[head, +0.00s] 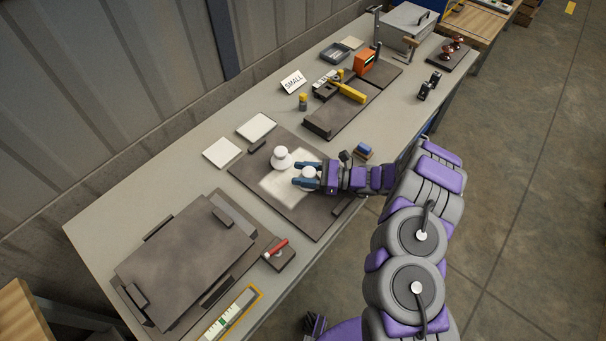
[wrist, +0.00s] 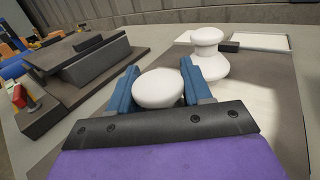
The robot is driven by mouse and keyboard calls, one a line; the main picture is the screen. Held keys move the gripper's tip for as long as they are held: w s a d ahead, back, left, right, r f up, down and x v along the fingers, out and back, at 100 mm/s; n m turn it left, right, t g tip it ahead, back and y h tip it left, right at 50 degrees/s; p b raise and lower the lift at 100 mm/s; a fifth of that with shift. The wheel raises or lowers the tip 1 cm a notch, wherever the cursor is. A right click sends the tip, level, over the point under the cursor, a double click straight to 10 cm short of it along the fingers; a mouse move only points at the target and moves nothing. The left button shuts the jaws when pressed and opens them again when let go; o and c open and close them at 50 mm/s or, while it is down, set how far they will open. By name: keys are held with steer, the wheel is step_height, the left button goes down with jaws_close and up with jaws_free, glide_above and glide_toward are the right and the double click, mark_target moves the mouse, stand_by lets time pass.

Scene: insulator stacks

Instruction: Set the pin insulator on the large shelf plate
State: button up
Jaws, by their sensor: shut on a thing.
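My gripper (head: 308,175) is shut on a white pin insulator (head: 309,171), held between its blue fingers. In the wrist view the insulator's rounded white top (wrist: 158,88) shows between the fingers (wrist: 160,85); its lower part is hidden. It is over the pale patch of a dark board, and I cannot tell whether it touches. A second white insulator (head: 281,158) stands upright just beyond; it also shows in the wrist view (wrist: 208,55). A large dark raised plate with edge blocks (head: 180,258), which seems to be the large shelf plate, is at the left.
The dark board (head: 325,213) lies under my gripper. White tiles (head: 222,152) lie behind it. A red-handled tool (head: 276,248) sits on a small block between the board and raised plate. A dark tray with a yellow tool (head: 348,91) and a SMALL sign (head: 293,82) are farther back.

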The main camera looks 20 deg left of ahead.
steer(key=shift+d, duration=0.2)
steer(key=o, duration=1)
steer(key=shift+d, duration=0.2)
steer(key=o, duration=0.3)
steer(key=shift+s, duration=0.1)
steer(key=shift+a, duration=0.15)
steer(key=d, duration=0.4)
steer(key=w+d+p, duration=0.1)
steer(key=d, duration=0.3)
steer(key=w+d, duration=0.1)
steer(key=d, duration=0.3)
steer(key=shift+w, duration=0.2)
steer(key=shift+a, duration=0.1)
